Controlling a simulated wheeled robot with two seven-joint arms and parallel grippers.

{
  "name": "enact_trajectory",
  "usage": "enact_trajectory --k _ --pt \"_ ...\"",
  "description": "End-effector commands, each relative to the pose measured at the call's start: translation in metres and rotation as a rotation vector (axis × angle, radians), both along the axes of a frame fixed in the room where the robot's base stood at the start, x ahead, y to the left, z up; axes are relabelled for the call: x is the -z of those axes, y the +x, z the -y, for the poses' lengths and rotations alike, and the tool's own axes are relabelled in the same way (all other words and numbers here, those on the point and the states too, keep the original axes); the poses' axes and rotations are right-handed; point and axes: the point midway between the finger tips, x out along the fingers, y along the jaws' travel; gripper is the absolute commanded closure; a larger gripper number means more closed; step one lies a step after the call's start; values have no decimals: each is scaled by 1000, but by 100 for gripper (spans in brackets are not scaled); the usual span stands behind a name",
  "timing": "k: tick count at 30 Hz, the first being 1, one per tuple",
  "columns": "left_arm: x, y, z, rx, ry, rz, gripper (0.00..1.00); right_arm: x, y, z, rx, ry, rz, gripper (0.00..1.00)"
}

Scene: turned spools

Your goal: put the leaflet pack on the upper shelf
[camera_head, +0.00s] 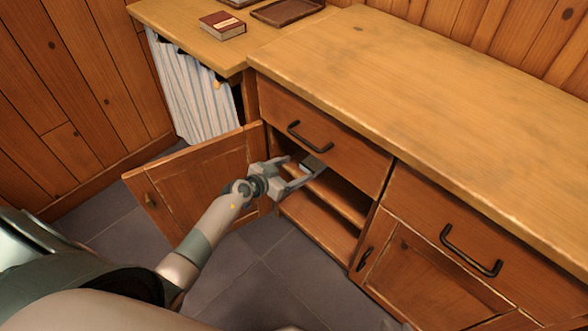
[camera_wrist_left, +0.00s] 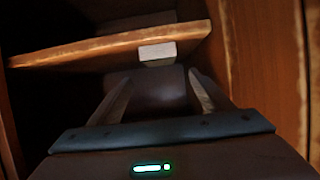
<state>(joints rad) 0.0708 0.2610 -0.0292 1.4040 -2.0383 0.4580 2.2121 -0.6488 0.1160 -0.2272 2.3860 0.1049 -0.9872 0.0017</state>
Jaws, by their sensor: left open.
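My left gripper (camera_head: 309,168) reaches into the open cabinet, past the door swung out to the left. In the left wrist view its two fingers (camera_wrist_left: 160,78) stand apart with nothing gripped between them. A small pale grey block, which looks like the end of the leaflet pack (camera_wrist_left: 157,52), is at the front edge of a shelf (camera_wrist_left: 90,52), just ahead of the fingertips. Its rest is partly hidden. In the head view the cabinet's upper shelf (camera_head: 341,199) lies beneath the gripper, above the cabinet floor (camera_head: 318,228). My right gripper is out of view.
The open door (camera_head: 195,180) stands left of my forearm. A drawer with a black handle (camera_head: 310,138) is just above the opening, and a closed door (camera_head: 425,275) is to its right. A red book (camera_head: 222,25) and a brown tray (camera_head: 287,11) lie on the left counter. The long countertop is clear.

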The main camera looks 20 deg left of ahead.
Motion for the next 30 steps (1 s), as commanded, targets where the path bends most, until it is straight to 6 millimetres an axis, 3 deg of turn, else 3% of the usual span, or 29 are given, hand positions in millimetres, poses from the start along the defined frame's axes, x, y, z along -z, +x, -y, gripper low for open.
enact_trajectory --k 8,14,18,22,26,30 --pt "-8 -4 6 -1 -7 42 27 0 0 0 0 0 1 69" --pt "-44 -21 23 -36 -29 195 27 0 0 0 1 0 1 69" --pt "-77 -45 27 -124 -44 312 27 0 0 0 0 0 1 69" --pt "-97 -75 23 -243 -47 359 27 0 0 0 0 0 1 69" --pt "-101 -109 17 -360 -41 321 27 0 0 0 -1 0 1 69" --pt "-89 -152 19 -447 -26 198 27 0 0 0 -1 0 1 69"
